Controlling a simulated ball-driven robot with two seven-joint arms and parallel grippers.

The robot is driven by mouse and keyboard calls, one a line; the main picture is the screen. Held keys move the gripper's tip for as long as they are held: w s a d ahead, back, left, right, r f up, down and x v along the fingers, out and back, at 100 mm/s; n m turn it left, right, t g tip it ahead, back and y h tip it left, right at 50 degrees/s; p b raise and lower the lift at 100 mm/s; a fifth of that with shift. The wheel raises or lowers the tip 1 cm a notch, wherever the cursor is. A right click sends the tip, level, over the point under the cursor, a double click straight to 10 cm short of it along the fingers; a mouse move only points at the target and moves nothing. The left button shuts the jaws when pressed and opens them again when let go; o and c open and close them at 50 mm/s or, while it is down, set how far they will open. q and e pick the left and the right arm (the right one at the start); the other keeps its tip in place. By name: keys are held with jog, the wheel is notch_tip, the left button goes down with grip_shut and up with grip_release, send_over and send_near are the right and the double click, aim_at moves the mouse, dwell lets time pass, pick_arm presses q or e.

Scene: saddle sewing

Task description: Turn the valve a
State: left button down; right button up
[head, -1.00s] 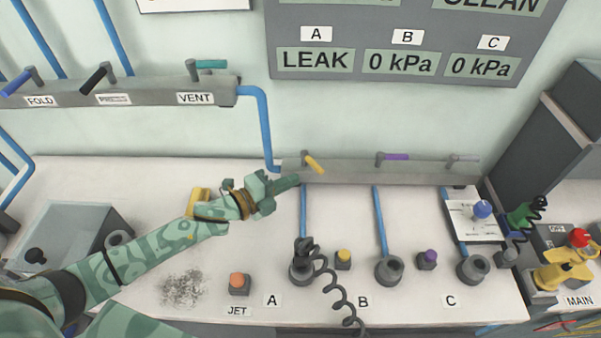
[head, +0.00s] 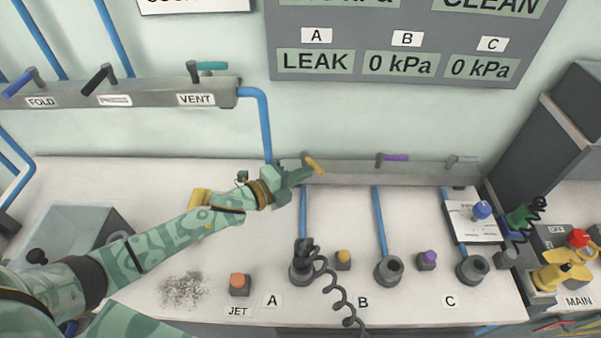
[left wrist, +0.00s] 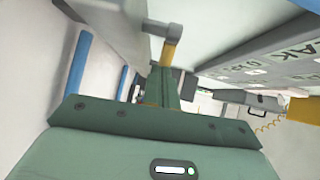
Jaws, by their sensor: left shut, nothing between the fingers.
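The yellow valve handle (head: 314,163) sits on the grey manifold bar at the wall, above the pipe that runs down to socket A. It also shows in the left wrist view (left wrist: 170,52), just past my fingers. My left gripper (head: 306,175) is shut and empty. Its fingertips are close beside the yellow handle; whether they touch it I cannot tell. The panel's A display (head: 315,62) reads LEAK. A black coiled hose is plugged into socket A (head: 301,268). My right gripper is not in view.
The grey bar (head: 350,173) also carries a purple handle (head: 395,157) and a grey handle (head: 464,158). A blue pipe (head: 266,125) comes down behind my gripper. An orange JET button (head: 239,281) and sockets B and C (head: 472,268) stand on the bench.

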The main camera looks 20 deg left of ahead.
aim_at(319, 174)
pick_arm(q)
jog(key=shift+d, duration=0.2)
dwell(0.3)
jog(key=shift+d+n+y, duration=0.15)
jog(key=shift+n+y, duration=0.15)
jog(key=shift+w+d+n+t+y, duration=0.8)
jog(key=shift+n+y, duration=0.2)
jog(key=shift+y, duration=0.35)
jog(key=shift+w+d+n+t+y, duration=0.65)
jog(key=shift+d+n+y, duration=0.3)
jog(key=shift+y, duration=0.4)
jog(key=shift+w, duration=0.15)
